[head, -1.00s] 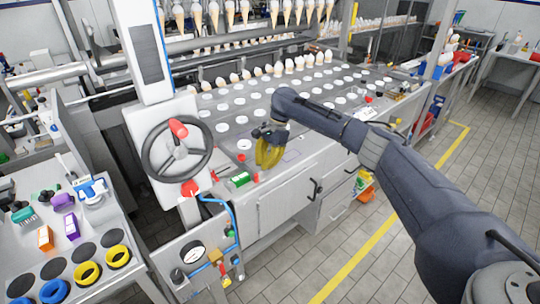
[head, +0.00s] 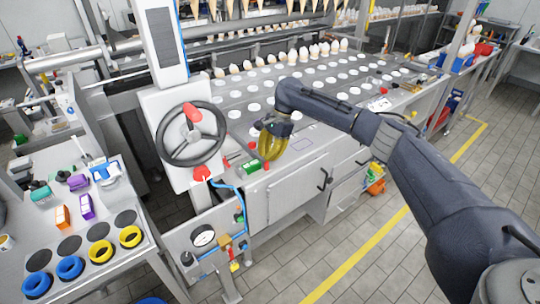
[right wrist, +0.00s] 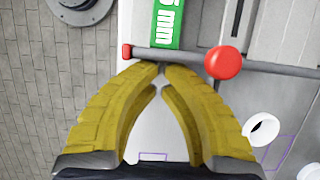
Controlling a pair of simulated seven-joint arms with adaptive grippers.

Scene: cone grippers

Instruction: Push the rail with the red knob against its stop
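The rail (right wrist: 185,57) is a thin grey rod across the upper part of the right wrist view. It has a small red end cap at its left end and a round red knob (right wrist: 223,62) right of my fingertips. The knob also shows small in the head view (head: 252,145). My right gripper (right wrist: 161,70) has yellow curved fingers whose tips meet, with nothing between them. The tips are at the rod's near side, between end cap and knob; I cannot tell whether they touch it. I cannot make out the stop. My left gripper is not in view.
A green block marked "5 mm" (right wrist: 168,22) lies just beyond the rail. White round pieces (right wrist: 262,129) lie right of my fingers. A handwheel (head: 192,135) stands left of my gripper in the head view. Tiled floor lies in front of the machine.

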